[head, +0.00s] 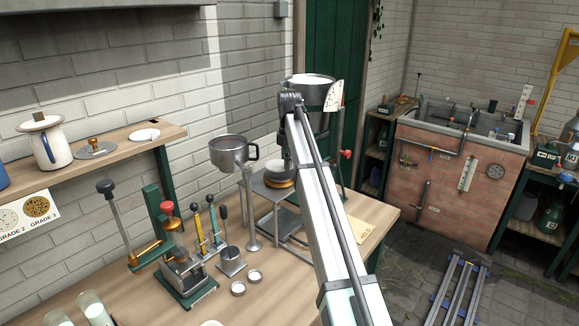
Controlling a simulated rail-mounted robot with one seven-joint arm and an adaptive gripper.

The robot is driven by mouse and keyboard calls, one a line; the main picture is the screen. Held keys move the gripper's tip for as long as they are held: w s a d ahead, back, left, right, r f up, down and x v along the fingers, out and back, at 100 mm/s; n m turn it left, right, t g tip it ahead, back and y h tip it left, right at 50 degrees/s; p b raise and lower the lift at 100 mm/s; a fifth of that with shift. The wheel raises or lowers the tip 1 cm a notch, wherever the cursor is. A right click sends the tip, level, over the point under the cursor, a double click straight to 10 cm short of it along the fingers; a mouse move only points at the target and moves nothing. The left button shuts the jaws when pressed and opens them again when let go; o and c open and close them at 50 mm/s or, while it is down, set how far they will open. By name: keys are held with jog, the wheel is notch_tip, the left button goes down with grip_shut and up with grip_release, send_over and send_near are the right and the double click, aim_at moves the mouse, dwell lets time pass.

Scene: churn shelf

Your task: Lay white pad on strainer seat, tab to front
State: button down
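A small flat white piece (145,135), which looks like the white pad, lies at the right end of the wall shelf; I cannot make out its tab. A steel funnel-shaped vessel (310,92) with white inside its rim stands behind my arm's upper end. A steel cup with a handle (228,154) is held on a post to its left. I cannot tell which of these, if any, has the strainer seat. My arm reaches up from the bottom to a dark joint in front of the funnel vessel. My gripper cannot be made out; it is hidden or out of view.
The wall shelf (110,147) also holds a lidded white jug (44,143) and a metal disc with a knob (95,148). A lever press (180,265) stands on the wooden bench (125,290). A small metal stand (280,205) is partly behind my arm. A brick sink (460,170) stands right.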

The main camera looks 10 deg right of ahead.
aim_at(290, 177)
jog(key=shift+w+d, duration=0.2)
jog(key=shift+w, duration=0.65)
jog(key=shift+w+f+p, duration=0.1)
jog(key=shift+f+p, duration=0.15)
jog(key=shift+p, duration=0.25)
jog(key=shift+f+p, duration=0.55)
jog(key=shift+f, duration=1)
jog(key=shift+f, duration=0.1)
jog(key=c, duration=1.3)
grip_release()
notch_tip(290, 177, up, 12)
jog(key=b, duration=0.3)
